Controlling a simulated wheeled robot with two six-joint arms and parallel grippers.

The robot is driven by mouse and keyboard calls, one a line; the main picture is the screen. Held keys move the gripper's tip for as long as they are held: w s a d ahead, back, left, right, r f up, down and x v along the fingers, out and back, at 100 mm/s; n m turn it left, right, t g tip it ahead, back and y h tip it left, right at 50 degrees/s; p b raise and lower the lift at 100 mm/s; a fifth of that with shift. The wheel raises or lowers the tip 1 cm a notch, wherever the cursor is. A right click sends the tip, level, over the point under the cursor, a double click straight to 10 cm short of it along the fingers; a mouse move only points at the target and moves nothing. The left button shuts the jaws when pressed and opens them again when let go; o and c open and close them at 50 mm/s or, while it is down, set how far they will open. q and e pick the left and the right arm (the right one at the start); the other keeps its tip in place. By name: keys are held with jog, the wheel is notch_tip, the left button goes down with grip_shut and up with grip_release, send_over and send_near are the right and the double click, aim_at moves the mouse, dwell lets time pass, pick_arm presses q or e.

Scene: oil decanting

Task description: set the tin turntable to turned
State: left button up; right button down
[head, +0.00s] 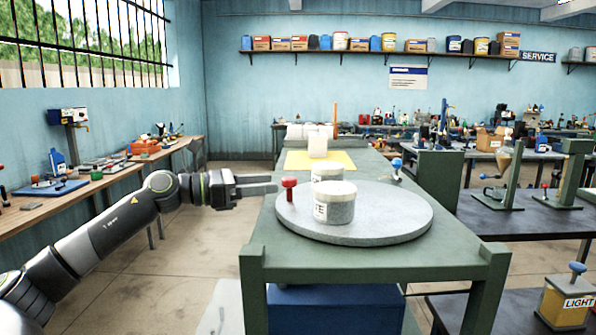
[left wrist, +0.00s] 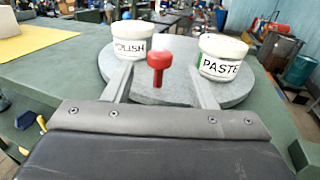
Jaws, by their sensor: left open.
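The tin turntable (head: 390,218) is a round grey disc on the green bench, also in the left wrist view (left wrist: 180,88). A red knob (head: 289,186) stands upright at its left edge. Two white-lidded tins stand on the disc: the one labelled PASTE (head: 335,203) is nearer me, and POLISH (head: 327,174) is partly hidden behind it. My left gripper (head: 275,184) is level, open and empty, just left of the knob. In the left wrist view the red knob (left wrist: 159,68) shows between the fingertips; contact cannot be told. My right gripper is not in view.
A yellow mat (head: 297,162) with a pale container (head: 318,145) lies farther back on the bench (head: 375,262). A blue-topped item (head: 397,166) stands behind the disc at right. A wooden side bench (head: 60,203) runs along the left wall, with open floor between.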

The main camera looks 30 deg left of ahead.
aim_at(290, 177)
pick_arm(q)
jog(key=p+x, duration=0.3)
jog(key=x, duration=0.3)
jog(key=shift+w+d+r+p, duration=0.1)
jog(key=shift+r+p, duration=0.05)
jog(key=shift+p, duration=0.25)
jog(key=shift+p+x, duration=0.3)
jog(key=shift+x, duration=0.6)
grip_shut()
